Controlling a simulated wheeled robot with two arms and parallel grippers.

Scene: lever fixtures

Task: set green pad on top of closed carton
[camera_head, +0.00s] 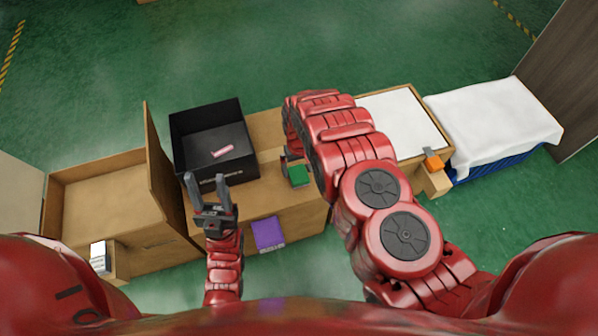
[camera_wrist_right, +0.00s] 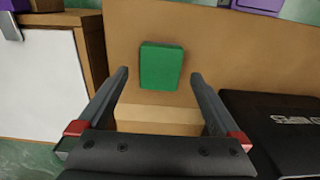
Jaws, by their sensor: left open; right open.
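A green pad (camera_head: 298,175) lies on the brown table, left of my right arm. In the right wrist view the pad (camera_wrist_right: 161,66) lies flat, seen between and beyond the fingertips. A plain tan block, which looks like the closed carton (camera_wrist_right: 160,120), sits just nearer the camera than the pad, with a small gap between them. My right forearm hides the carton in the head view. My right gripper (camera_wrist_right: 160,76) is open and empty above the carton and pad. My left gripper (camera_head: 207,190) is open and empty near the black box's front edge.
An open black box (camera_head: 213,165) with a pink item (camera_head: 222,151) inside stands at the table's back left. A purple panel (camera_head: 268,234) is at the front edge. A tall brown panel (camera_head: 163,165) stands left; a white board (camera_head: 405,122) and orange-handled fixture (camera_head: 433,162) are right.

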